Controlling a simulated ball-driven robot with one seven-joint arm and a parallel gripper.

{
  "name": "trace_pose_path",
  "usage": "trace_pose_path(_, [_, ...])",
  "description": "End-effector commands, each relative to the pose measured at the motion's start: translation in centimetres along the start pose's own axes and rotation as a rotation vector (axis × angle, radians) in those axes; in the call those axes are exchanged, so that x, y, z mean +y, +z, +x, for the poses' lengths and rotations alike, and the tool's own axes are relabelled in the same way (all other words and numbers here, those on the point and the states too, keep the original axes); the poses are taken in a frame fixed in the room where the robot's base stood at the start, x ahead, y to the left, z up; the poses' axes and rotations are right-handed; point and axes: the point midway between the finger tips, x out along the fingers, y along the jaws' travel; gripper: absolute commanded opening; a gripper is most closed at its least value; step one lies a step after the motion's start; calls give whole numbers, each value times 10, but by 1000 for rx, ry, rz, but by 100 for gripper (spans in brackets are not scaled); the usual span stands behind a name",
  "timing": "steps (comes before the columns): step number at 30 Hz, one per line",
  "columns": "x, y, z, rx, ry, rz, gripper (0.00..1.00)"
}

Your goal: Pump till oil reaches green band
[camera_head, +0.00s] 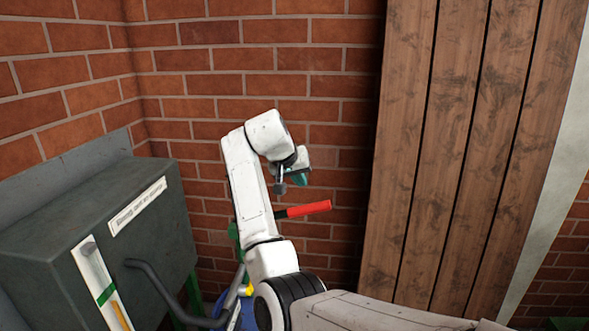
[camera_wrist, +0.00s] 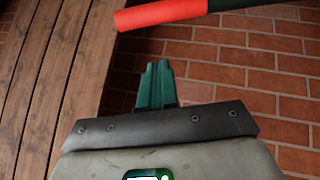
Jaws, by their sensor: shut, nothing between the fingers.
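The pump handle has a red grip (camera_head: 308,209) and sticks out to the right behind my arm in the head view. In the wrist view the red grip (camera_wrist: 180,10) crosses the top edge, beyond my fingertips. My gripper (camera_head: 300,179) is above the red grip in the head view; its teal fingers (camera_wrist: 157,68) are together, empty and apart from the grip. A white gauge strip (camera_head: 93,272) on the dark tank (camera_head: 60,225) carries a green band (camera_head: 105,295). The yellow oil column (camera_head: 121,315) has its top just below that band.
A dark pipe (camera_head: 150,275) bends out from the tank's front. A brick wall (camera_head: 330,90) stands behind, with wooden planks (camera_head: 440,150) to the right. A blue object (camera_head: 245,315), partly hidden by my arm, sits low beside the tank.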

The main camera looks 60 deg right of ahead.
Motion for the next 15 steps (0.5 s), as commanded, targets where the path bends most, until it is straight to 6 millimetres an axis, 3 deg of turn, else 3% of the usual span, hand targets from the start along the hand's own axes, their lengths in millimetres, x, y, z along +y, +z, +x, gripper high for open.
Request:
trace_pose_path(6, [0,5,38,-2,1,-3,0])
trace_pose_path(15, [0,27,58,0,-1,0,0])
